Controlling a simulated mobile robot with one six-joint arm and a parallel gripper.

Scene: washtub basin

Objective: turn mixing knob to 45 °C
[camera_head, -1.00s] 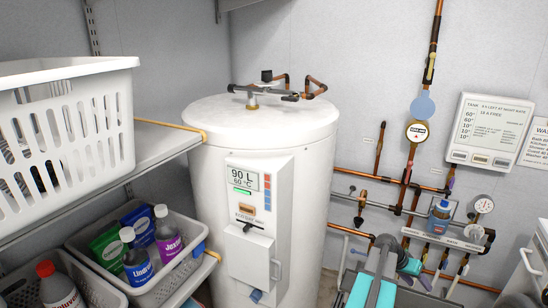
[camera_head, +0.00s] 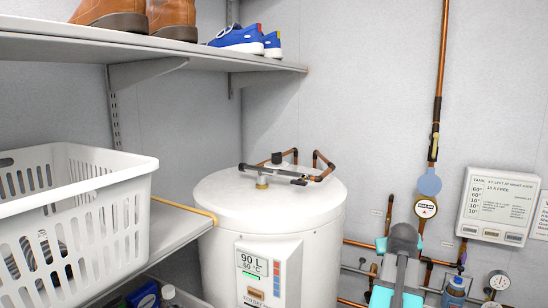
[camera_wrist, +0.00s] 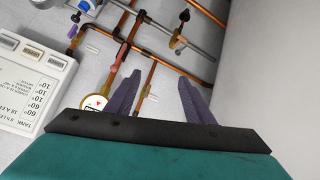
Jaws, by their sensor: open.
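A blue-capped fitting (camera_head: 457,285) sits on the pipework at the lower right of the head view, partly cut by the frame edge. It may be the mixing knob; no 45 °C mark is readable. A blue and white fitting (camera_wrist: 85,5) shows at the top left edge of the wrist view. My gripper (camera_wrist: 160,90) is open and empty, its two dark fingers apart in front of the wall pipes. In the head view my arm's wrist hides the fingertips. A round white dial (camera_wrist: 95,103) lies just left of the left finger.
A white tank (camera_head: 270,205) with a display stands left of my arm. Copper pipes (camera_head: 438,100) run along the wall. A gauge (camera_head: 497,281) and a wall panel (camera_head: 498,205) are at right. A shelf holds a white basket (camera_head: 75,220); shoes (camera_head: 240,38) are above it.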

